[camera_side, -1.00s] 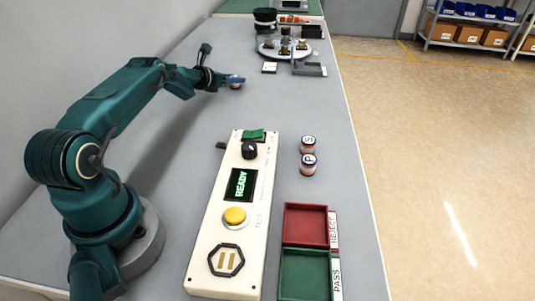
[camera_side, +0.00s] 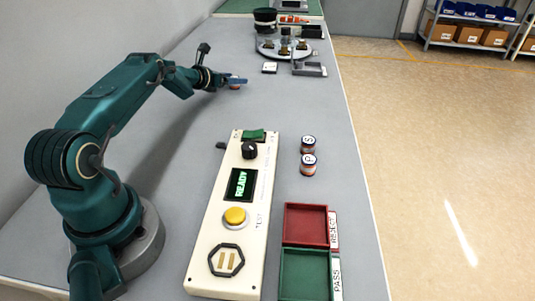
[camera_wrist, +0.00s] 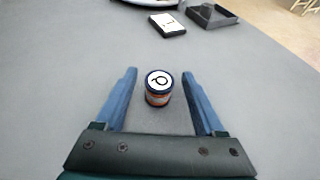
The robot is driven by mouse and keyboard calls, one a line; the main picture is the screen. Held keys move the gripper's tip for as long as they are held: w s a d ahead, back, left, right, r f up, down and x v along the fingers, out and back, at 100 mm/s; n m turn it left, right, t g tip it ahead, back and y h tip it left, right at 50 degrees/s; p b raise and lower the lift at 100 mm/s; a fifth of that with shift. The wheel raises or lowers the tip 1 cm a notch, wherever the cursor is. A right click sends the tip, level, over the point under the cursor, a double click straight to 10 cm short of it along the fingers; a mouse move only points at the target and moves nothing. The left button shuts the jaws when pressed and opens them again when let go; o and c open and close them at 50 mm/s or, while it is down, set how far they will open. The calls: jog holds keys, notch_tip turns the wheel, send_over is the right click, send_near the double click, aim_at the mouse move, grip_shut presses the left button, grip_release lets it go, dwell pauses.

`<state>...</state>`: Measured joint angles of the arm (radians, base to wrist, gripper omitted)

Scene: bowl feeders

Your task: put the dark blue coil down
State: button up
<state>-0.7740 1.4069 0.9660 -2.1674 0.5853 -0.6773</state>
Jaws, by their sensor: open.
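The dark blue coil (camera_wrist: 158,88) stands upright on the grey table, with a dark blue rim, an orange-red lower band and a white top bearing a black letter. In the wrist view my gripper (camera_wrist: 158,77) is open, with one blue finger on each side of the coil and a gap on both sides. In the side view the coil (camera_side: 235,87) is small and partly hidden under the fingers of my gripper (camera_side: 237,80).
A red REJECT tray (camera_side: 305,206) and a green PASS tray (camera_side: 305,252) lie at the front. A round feeder plate (camera_side: 268,52) is at the back. Table around the coil is clear.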

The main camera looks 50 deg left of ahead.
jog(key=v, duration=1.1)
jog(key=shift+d+r, duration=0.1)
jog(key=shift+r, duration=0.05)
jog(key=w+d+r+m+h, duration=0.2)
jog(key=d+r+m+h, duration=0.1)
jog(key=d+r+m, duration=0.4)
jog(key=w+d+r+m+h, duration=0.3)
jog(key=d+m+h, duration=0.1)
jog(key=d, duration=0.6)
jog(key=s+d+r+m+g+h, duration=0.2)
jog(key=s+d+m, duration=0.1)
jog(key=d+m, duration=0.4)
jog(key=s+d+r+m+g+h, duration=0.1)
jog(key=s+d+r+m+g, duration=0.2)
jog(key=d, duration=0.6)
jog(key=s+d+f+m+g, duration=0.1)
jog(key=s+d+m+g, duration=0.1)
jog(key=s+d+m, duration=0.45)
jog(key=s+a+f+m+y, duration=0.2)
jog(key=s+m+y, duration=0.4)
jog(key=s+m, duration=0.4)
jog(key=s+f, duration=0.1)
jog(key=s, duration=0.1)
jog(key=shift+s+a+f+g, duration=0.2)
jog(key=shift+s+g, duration=0.1)
jog(key=shift+o, duration=0.5)
jog(key=shift+s+a+f+m+y, duration=0.1)
jog(key=shift+s+a+m+y, duration=0.25)
jog(key=shift+a+m, duration=0.3)
jog(key=shift+d, duration=0.1)
